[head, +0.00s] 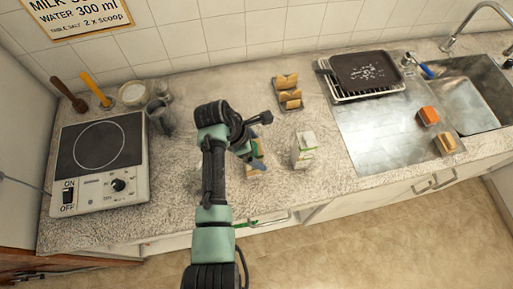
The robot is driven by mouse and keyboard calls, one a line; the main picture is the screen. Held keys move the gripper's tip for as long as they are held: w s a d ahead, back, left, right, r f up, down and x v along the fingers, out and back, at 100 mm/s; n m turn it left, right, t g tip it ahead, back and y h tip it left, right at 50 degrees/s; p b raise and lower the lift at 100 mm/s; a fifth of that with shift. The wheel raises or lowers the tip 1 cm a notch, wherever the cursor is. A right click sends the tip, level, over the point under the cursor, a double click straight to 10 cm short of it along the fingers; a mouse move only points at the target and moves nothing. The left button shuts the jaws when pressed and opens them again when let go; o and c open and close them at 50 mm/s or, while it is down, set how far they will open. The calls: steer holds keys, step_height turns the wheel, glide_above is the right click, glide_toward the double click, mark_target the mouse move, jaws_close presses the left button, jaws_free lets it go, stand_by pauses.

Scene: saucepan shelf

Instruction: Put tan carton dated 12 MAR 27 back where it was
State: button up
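My arm reaches over the middle of the counter, and my gripper (255,160) points down there. A small tan-orange thing (257,171) shows at the fingertips, mostly hidden by my arm; it may be the tan carton, but I cannot read a date on it. I cannot tell whether the fingers are closed on it or whether it touches the counter. A white carton with green marks (303,152) stands upright just right of my gripper, apart from it; its print is too small to read.
A hot plate (100,160) is at left, with a grey jug (160,117) and white bowl (133,94) behind. A tray with tan pieces (290,92) is behind my gripper. A dark rack tray (365,72), sponges (428,115) and sink (470,105) are at right.

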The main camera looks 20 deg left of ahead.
steer(key=b+v, duration=0.1)
steer(key=v, duration=1.1)
steer(key=w+d+r+m+t+y, duration=0.25)
steer(key=w+r+m+t, duration=0.35)
steer(key=r, duration=0.7)
steer(key=w+d+r+m+t+y, duration=0.25)
steer(key=w+r+m+t, duration=0.45)
steer(key=r, duration=0.6)
steer(key=s+d+r+m+t+h, duration=0.1)
steer(key=d+r+m+t, duration=0.15)
steer(key=r, duration=0.55)
steer(key=s+d+r+m+t, duration=0.1)
steer(key=d+r+m, duration=0.15)
steer(key=r, duration=0.55)
steer(key=s+d+r+m+t, duration=0.3)
steer(key=s+r+t, duration=0.1)
steer(key=s+r, duration=0.3)
steer(key=s+d+r+m+t+h, duration=0.1)
steer(key=s+d+r+m+t, duration=0.3)
steer(key=s+r, duration=0.3)
step_height(320, 180, up, 3)
steer(key=shift+f, duration=0.2)
